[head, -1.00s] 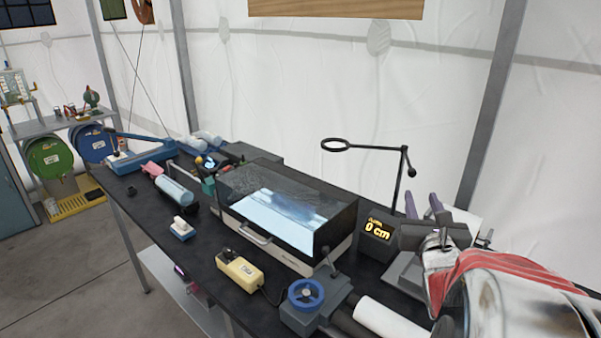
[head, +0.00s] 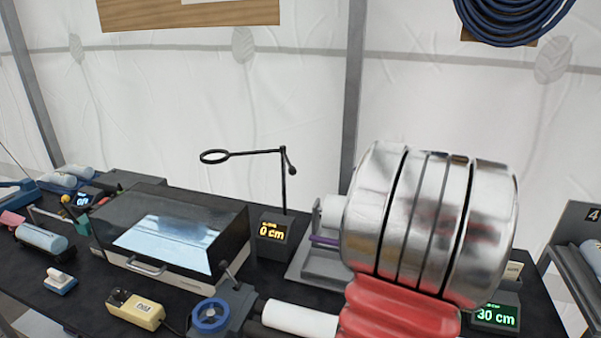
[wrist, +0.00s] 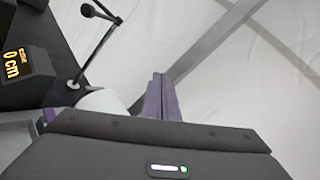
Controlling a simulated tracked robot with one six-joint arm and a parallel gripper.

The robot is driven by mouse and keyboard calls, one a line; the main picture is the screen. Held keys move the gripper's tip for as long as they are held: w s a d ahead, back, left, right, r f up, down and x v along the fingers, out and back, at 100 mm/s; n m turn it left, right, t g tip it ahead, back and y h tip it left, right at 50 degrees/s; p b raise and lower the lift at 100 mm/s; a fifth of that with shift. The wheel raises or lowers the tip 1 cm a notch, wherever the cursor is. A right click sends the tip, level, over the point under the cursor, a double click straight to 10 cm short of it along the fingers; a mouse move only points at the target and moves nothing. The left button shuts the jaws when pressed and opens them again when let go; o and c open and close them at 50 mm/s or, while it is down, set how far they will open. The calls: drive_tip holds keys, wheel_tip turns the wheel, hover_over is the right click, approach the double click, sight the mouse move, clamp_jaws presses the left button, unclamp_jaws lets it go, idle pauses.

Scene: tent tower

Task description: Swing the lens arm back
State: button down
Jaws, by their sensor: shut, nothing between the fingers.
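The lens arm (head: 255,153) is a thin black bar on an upright black post (head: 284,190), with a round ring lens (head: 214,157) at its left end. It reaches left, level, above the back right of the dark glass-topped box. In the wrist view, the post (wrist: 92,55) and part of the bar show at upper left; the ring is out of that view. My gripper has purple fingers (wrist: 162,97), shut and empty, apart from the post and to its right.
A display reading 0 cm (head: 273,232) stands at the post's foot, and a green 30 cm display (head: 495,317) at right. The dark box (head: 170,215) has a bright panel. A blue handwheel (head: 210,316) is in front. The tent wall is behind.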

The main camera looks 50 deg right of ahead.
drive_tip(key=a+n+y, duration=0.1)
drive_tip(key=n+y, duration=0.2)
drive_tip(key=n, duration=0.3)
drive_tip(key=a+r+n+y, duration=0.1)
drive_tip(key=n+y, duration=0.3)
drive_tip(key=n, duration=0.2)
drive_tip(key=a+n+t+y, duration=0.1)
drive_tip(key=a+n+y, duration=0.1)
drive_tip(key=n, duration=0.5)
drive_tip(key=shift+s+r+y, duration=0.15)
drive_tip(key=shift+s+y, duration=0.05)
drive_tip(key=shift+y, duration=0.6)
drive_tip(key=shift+w, duration=0.1)
drive_tip(key=w+a+f, duration=0.1)
drive_tip(key=w, duration=0.5)
drive_tip(key=w+a, duration=0.2)
drive_tip(key=w, duration=0.4)
drive_tip(key=shift+w+a+f, duration=0.2)
drive_tip(key=shift+a+f, duration=0.1)
drive_tip(key=shift+f, duration=0.1)
drive_tip(key=shift+h, duration=0.3)
